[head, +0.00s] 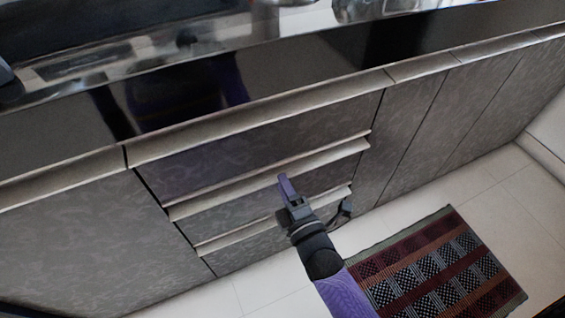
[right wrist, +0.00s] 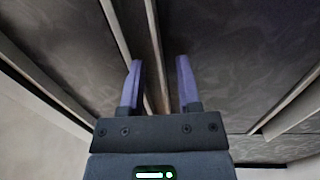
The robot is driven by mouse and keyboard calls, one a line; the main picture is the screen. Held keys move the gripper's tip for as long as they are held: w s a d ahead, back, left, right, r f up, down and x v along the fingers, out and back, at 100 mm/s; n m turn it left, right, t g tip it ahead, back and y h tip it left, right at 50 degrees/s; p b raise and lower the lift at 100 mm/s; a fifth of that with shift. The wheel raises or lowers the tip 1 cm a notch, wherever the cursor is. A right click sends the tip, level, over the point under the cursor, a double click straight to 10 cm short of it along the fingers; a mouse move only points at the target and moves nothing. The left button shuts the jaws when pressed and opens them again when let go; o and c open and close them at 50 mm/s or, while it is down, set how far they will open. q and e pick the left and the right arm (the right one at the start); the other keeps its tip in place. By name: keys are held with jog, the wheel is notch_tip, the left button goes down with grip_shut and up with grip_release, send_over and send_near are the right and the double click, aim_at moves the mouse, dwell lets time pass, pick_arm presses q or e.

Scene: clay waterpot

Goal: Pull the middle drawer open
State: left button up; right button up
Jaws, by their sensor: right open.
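The middle drawer (head: 235,205) is a dark patterned front in the cabinet, with a long pale handle strip (head: 225,196) along its top edge. It looks closed. My right gripper (head: 286,186) is open, with its purple fingers at the middle of this strip. In the right wrist view the open fingers (right wrist: 159,85) point at the cabinet front, and a pale strip (right wrist: 154,50) runs between them. I cannot tell whether either finger touches it. My left gripper is not in view.
The top drawer (head: 260,140) is above and the bottom drawer (head: 245,248) below, each with a similar strip. A dark, shiny countertop (head: 290,65) runs above. A patterned rug (head: 435,270) lies on the pale tiled floor (head: 490,190) at right.

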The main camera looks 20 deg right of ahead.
jog(key=shift+w, duration=0.3)
jog(key=shift+c, duration=0.3)
grip_shut()
dwell(1.0)
